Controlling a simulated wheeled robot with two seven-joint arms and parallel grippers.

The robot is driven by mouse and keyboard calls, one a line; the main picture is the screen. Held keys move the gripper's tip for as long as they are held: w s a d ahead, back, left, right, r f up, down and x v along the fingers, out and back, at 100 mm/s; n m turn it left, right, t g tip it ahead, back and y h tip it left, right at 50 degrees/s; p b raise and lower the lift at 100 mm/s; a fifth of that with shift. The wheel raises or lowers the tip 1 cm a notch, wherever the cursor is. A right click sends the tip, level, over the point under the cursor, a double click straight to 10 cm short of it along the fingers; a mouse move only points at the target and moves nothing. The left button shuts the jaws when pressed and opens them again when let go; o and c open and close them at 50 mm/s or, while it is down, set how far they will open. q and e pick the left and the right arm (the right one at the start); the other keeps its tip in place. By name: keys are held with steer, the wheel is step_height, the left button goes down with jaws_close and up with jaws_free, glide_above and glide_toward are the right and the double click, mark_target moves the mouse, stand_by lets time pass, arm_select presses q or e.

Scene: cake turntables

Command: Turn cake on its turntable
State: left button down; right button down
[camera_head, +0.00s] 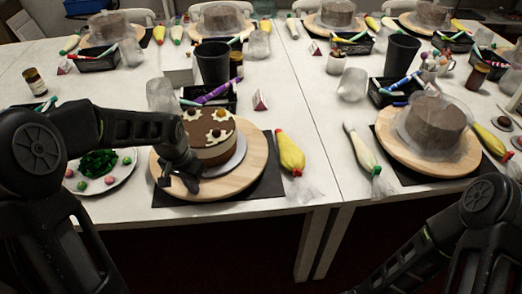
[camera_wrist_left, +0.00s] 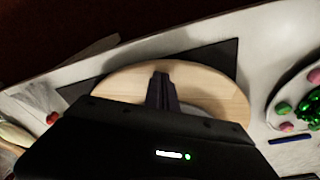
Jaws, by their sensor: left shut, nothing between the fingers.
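The chocolate cake (camera_head: 212,150) with white patches and round toppings stands on a round wooden turntable (camera_head: 253,160) at the front of the left table. My left gripper (camera_head: 187,182) is shut and empty. It reaches down at the turntable's front left, beside the cake; I cannot tell whether it touches the wood. In the left wrist view the shut fingers (camera_wrist_left: 161,88) are over the turntable (camera_wrist_left: 215,88), with the cake hidden behind the gripper body. My right arm comes in at the lower right, but its gripper is out of view.
A plate of green and pink sweets (camera_head: 98,170) lies left of the turntable. A yellow piping bag (camera_head: 289,152) is to its right. A black cup (camera_head: 213,63) and pen tray stand behind. Another turntable with a covered cake (camera_head: 436,122) is at right.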

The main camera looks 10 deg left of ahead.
mark_target(237, 183)
arm_select(q)
steer(key=shift+w+d+b, duration=0.2)
steer(key=shift+w+d, duration=0.1)
steer(key=shift+d, duration=0.7)
steer(key=shift+w+d+b, duration=0.15)
steer(key=shift+w+d, duration=0.15)
steer(key=shift+d, duration=0.7)
steer(key=shift+w+d+b, duration=0.2)
steer(key=shift+w+d, duration=0.1)
steer(key=shift+d, duration=0.7)
steer(key=w+d, duration=0.3)
steer(key=d, duration=0.2)
steer(key=shift+w, duration=0.35)
step_height(237, 183, up, 3)
steer(key=shift+f+p, duration=0.1)
steer(key=shift+p, duration=0.75)
